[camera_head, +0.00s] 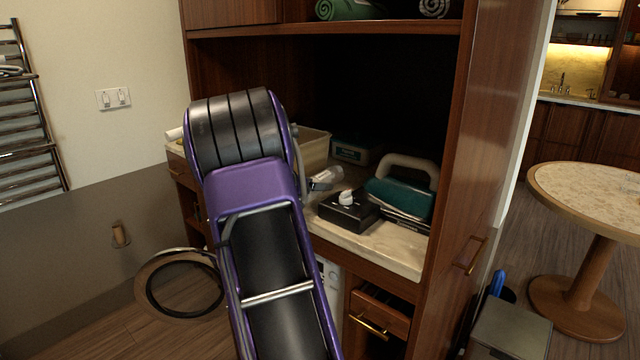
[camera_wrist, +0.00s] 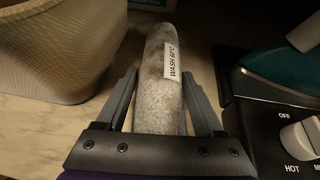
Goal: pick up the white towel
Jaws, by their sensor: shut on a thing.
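The white towel (camera_wrist: 160,75) is a rolled, greyish-white bundle with a "WASH 60°C" label, seen upright in the middle of the wrist view. My gripper (camera_wrist: 163,92) has one finger on each side of the towel and is shut on it. In the head view, my gripper (camera_head: 318,184) is beside my arm, at the counter in the cabinet niche. The pale towel (camera_head: 328,174) shows there only in part. I cannot tell whether it touches the counter.
A black control box (camera_head: 348,211) with a white knob and a teal iron (camera_head: 402,193) stand to the right. A beige bin (camera_head: 314,150) is behind on the left. A cabinet side panel (camera_head: 485,130) bounds the niche at right. A round table (camera_head: 590,195) stands farther right.

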